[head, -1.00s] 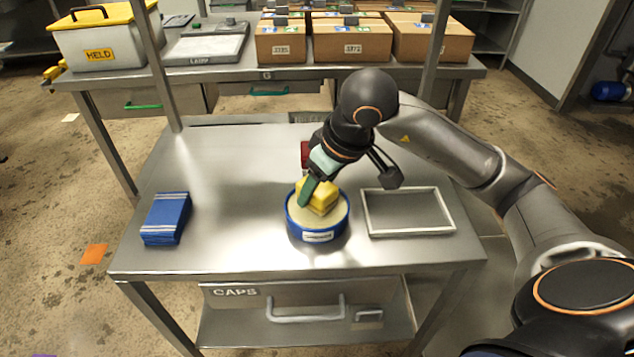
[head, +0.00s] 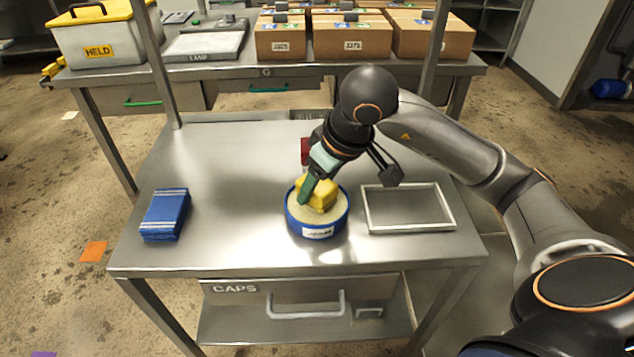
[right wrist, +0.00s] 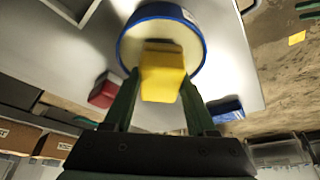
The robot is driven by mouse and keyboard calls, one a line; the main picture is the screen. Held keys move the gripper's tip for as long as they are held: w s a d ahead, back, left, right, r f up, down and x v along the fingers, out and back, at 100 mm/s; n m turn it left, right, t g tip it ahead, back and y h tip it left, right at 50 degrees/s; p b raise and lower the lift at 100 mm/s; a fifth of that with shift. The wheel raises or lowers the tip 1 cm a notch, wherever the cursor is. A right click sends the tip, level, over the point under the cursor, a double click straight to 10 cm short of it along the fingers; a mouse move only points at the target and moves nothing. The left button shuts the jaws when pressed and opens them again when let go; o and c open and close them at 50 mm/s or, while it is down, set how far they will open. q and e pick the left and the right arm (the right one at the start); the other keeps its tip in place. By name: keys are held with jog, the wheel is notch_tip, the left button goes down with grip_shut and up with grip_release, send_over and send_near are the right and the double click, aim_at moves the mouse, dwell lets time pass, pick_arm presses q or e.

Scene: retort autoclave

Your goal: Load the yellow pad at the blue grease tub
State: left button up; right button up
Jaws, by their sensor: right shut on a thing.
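The yellow pad (head: 318,194) is between the green fingers of my right gripper (head: 311,188), at the mouth of the blue grease tub (head: 318,231). In the right wrist view, the pad (right wrist: 163,75) sits between the two fingers of the gripper (right wrist: 158,92), with the tub's blue rim (right wrist: 125,38) around its far end. The tub holds a pale grease and stands upright on the steel table. The pad is over the grease; I cannot tell whether it touches it. My left gripper is not in view.
A blue folded cloth stack (head: 166,215) lies at the table's left. An empty framed tray (head: 364,212) lies right of the tub. A red object (head: 305,150) sits behind the gripper. The table's left middle is clear.

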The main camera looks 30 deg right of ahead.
jog(key=shift+f+b, duration=0.45)
jog(key=shift+b, duration=0.1)
dwell(1.6)
jog(key=shift+r, duration=0.1)
jog(key=shift+r+p, duration=2.45)
jog(key=shift+r, duration=1.05)
